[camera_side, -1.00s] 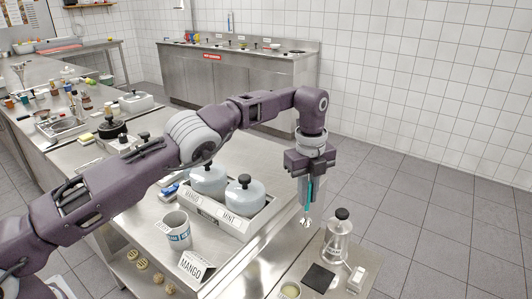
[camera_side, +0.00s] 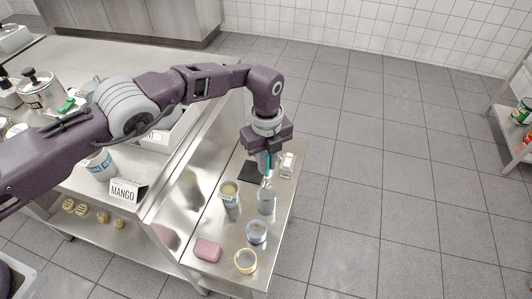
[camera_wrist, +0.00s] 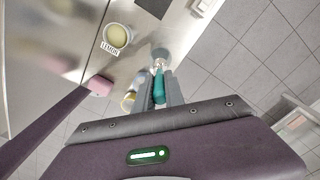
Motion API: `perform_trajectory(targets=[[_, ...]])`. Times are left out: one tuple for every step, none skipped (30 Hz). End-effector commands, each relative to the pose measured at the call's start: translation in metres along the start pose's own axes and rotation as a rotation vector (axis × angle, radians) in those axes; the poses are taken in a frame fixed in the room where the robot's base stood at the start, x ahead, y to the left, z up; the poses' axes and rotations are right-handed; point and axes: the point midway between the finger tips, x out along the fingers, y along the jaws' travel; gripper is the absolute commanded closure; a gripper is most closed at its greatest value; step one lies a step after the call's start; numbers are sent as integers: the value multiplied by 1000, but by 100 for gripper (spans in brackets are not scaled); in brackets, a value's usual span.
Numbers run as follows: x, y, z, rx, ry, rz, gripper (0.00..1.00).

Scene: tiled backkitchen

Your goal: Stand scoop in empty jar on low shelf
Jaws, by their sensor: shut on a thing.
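My gripper (camera_side: 266,152) is shut on the teal handle of the scoop (camera_wrist: 158,90), with its metal end pointing down. The scoop also shows in the side view (camera_side: 268,173), above or at a clear glass jar (camera_side: 267,203) on the low steel shelf (camera_side: 225,228). I cannot tell whether the scoop's tip is inside that jar's mouth. A jar of pale yellow contents (camera_side: 229,194) stands to its left, labelled LEMON in the wrist view (camera_wrist: 116,38). A blue-rimmed jar (camera_side: 257,233) and a yellow-rimmed jar (camera_side: 245,262) stand nearer the front.
A pink block (camera_side: 207,250) lies at the shelf's front left. A black square (camera_side: 249,173) and a small white item (camera_side: 287,164) lie towards the back. The higher counter, with a MANGO sign (camera_side: 125,191), borders the shelf on the left.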

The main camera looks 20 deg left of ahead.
Motion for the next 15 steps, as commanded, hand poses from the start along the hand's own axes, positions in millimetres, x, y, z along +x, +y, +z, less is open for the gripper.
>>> perform_trajectory(targets=[[6,0,0,0,0,2,100],[9,0,0,1,-1,1,100],[13,1,0,1,-1,1,100],[16,0,0,1,-1,1,100],[19,0,0,1,-1,0,100],[23,0,0,1,-1,0,100],[27,0,0,1,0,1,100],[30,0,0,1,0,1,100],[34,0,0,1,-1,0,100],[37,0,0,1,-1,1,100],[40,0,0,1,-1,0,100],[45,0,0,1,0,1,100],[48,0,0,1,0,1,100],[51,0,0,1,0,1,100],[55,0,0,2,1,1,100]])
